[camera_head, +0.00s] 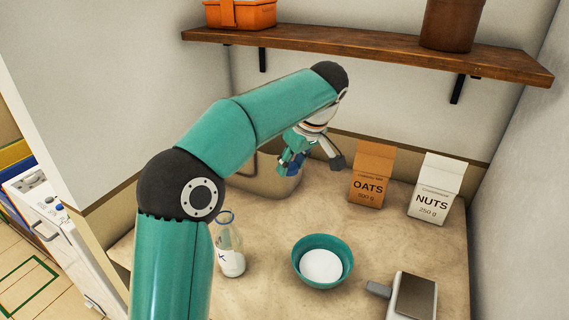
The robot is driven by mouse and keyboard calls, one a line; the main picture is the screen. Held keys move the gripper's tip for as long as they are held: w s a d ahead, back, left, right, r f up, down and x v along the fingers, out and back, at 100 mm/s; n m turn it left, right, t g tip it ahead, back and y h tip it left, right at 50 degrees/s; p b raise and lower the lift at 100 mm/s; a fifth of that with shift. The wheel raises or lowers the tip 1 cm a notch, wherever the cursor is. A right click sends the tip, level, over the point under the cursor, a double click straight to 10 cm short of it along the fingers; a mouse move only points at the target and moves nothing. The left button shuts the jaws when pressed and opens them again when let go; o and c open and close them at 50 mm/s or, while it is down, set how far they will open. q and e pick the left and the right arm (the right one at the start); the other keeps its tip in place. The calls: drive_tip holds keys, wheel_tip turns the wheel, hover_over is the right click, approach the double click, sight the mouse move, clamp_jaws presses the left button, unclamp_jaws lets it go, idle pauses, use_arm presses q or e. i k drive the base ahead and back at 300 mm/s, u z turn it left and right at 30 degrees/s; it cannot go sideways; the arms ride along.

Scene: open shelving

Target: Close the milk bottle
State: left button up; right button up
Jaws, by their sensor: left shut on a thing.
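The milk bottle (230,257) stands upright on the counter at the left, beside my left arm, which covers part of the view there. It is clear glass with white milk in its lower part and a blue ring at its neck. I cannot make out a cap on it. My left gripper (308,162) is up and to the right of the bottle, above the back of the counter and well apart from it. It is shut on a small dark blue thing (293,165), mostly hidden by the fingers, which may be the cap. My right gripper is not in view.
A teal bowl (300,278) with white contents stands at the front middle. An oats box (370,184) and a nuts box (435,195) stand at the back right. A grey appliance (411,298) is at the front right. A rounded metallic container (262,181) is behind the gripper. A wooden shelf (350,45) hangs above.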

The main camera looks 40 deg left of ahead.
sight(229, 244)
drive_tip(key=k, duration=1)
